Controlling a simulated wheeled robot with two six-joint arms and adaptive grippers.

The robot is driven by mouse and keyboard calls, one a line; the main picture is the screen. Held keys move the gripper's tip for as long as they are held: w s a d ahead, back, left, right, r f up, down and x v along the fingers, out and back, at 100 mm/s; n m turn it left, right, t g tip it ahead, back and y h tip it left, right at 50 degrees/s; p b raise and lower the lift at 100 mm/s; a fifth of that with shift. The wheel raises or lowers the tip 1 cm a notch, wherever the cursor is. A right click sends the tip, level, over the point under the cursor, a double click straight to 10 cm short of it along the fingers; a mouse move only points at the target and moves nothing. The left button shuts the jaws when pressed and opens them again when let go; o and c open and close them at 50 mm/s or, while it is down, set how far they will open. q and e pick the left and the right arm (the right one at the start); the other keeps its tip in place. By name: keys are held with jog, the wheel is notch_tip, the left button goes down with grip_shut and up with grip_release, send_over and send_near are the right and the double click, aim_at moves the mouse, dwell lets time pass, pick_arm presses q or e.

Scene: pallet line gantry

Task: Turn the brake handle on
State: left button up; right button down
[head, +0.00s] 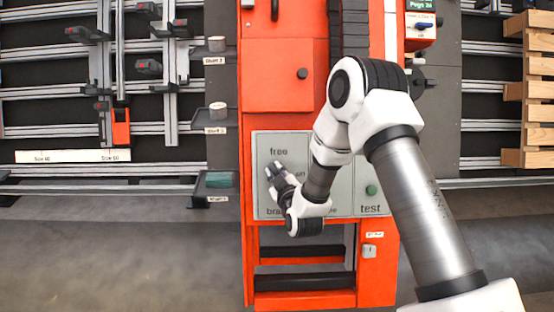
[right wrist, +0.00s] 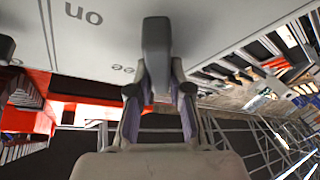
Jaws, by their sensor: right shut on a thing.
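The brake handle is a dark grey bar (right wrist: 157,45) on a pale grey panel (head: 262,205). In the right wrist view it stands between the two fingers of my right gripper (right wrist: 160,105), which is shut on it. In the head view my right gripper (head: 272,172) is at the panel's left part, below the word "free". It covers the handle there, so which mark the handle points to is hard to tell. The word "on" shows just right of the gripper, partly covered. The "brake" lettering below is partly behind my wrist. My left gripper is not in view.
The panel sits on an orange cabinet (head: 280,80). A green button (head: 371,190) marked "test" is at its right. Racks with rails (head: 60,128) stand left, with small labelled shelves (head: 216,185) beside the cabinet. Wooden pallets (head: 538,90) are at far right. The floor in front is clear.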

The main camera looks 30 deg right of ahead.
jog(key=n+g+y+p, duration=0.1)
jog(key=n+p, duration=0.2)
jog(key=p, duration=0.1)
jog(key=n+y+p, duration=0.2)
jog(key=n+p, duration=0.1)
jog(key=p, duration=0.1)
jog(key=n+g+y+p, duration=0.1)
jog(key=n+p, duration=0.3)
jog(key=shift+a+f+g+p, duration=0.1)
jog(key=shift+a+g+p, duration=0.2)
jog(key=shift+a+p, duration=0.1)
jog(key=shift+f+n+g+y+p, duration=0.4)
jog(key=shift+n+g+p, duration=0.1)
jog(key=shift+n+p, duration=0.7)
jog(key=shift+s, duration=0.1)
jog(key=shift+f, duration=0.1)
jog(key=c, duration=1.1)
grip_release()
jog(key=v, duration=1.2)
jog(key=shift+a, duration=0.1)
jog(key=shift+f, duration=0.1)
